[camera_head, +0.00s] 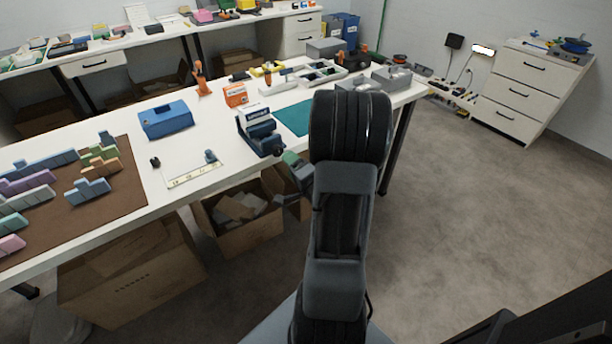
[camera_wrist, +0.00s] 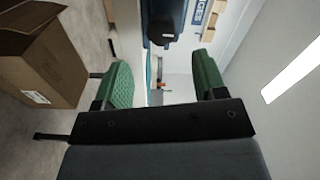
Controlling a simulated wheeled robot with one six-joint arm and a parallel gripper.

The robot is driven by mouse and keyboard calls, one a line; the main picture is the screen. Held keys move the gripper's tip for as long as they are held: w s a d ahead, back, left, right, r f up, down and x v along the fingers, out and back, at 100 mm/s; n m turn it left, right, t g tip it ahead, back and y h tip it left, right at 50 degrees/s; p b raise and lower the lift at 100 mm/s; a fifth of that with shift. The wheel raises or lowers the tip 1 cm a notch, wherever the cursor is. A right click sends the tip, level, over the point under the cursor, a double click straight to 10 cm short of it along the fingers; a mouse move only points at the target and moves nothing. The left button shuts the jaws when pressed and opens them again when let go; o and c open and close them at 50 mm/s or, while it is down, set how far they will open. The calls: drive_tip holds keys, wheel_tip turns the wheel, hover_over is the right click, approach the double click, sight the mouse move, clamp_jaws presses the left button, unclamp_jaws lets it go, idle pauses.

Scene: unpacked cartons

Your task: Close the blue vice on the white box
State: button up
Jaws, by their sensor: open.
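The blue vice (camera_head: 262,139) stands near the front edge of the white workbench. A small white box with a dark lettered label (camera_head: 258,114) shows at the top of the vice; whether the jaws touch it cannot be told. My gripper (camera_wrist: 162,80) is open and empty, its two green fingers wide apart. In the head view it is partly hidden by my arm, below and right of the vice, off the bench's front edge.
A brown mat (camera_head: 125,190) with coloured blocks lies left. Open cartons (camera_head: 245,238) stand below the bench. The floor at right is clear.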

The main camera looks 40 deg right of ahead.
drive_tip(key=s+a+p, duration=0.1)
drive_tip(key=s+p, duration=0.6)
drive_tip(key=p, duration=0.2)
drive_tip(key=shift+s, duration=0.15)
idle(0.5)
